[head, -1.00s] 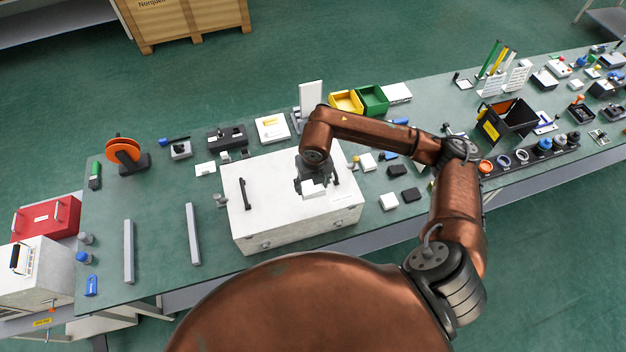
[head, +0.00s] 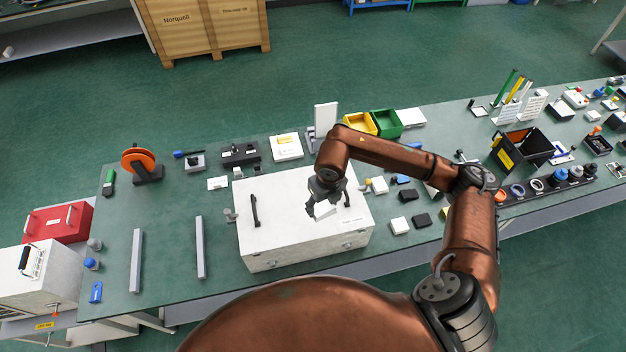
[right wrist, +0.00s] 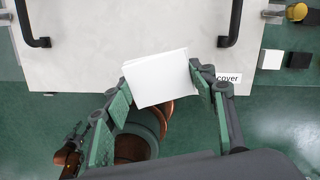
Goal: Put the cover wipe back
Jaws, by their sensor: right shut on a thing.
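My right gripper (head: 322,207) is over the front right part of a large white box lid (head: 285,215) with two black handles. In the right wrist view its green-padded fingers (right wrist: 160,88) are shut on a white wipe (right wrist: 158,76), one finger at each side. The wipe also shows small below the gripper in the head view (head: 322,210). A label reading "cover" (right wrist: 228,78) is on the lid's front right edge. Whether the wipe touches the lid is hard to tell. My left gripper is not in view.
Right of the lid lie small white and black blocks (head: 400,226). Yellow (head: 360,123) and green bins (head: 386,123) and an upright white panel (head: 325,118) stand behind. Two grey bars (head: 200,247) lie left, with bare table around them.

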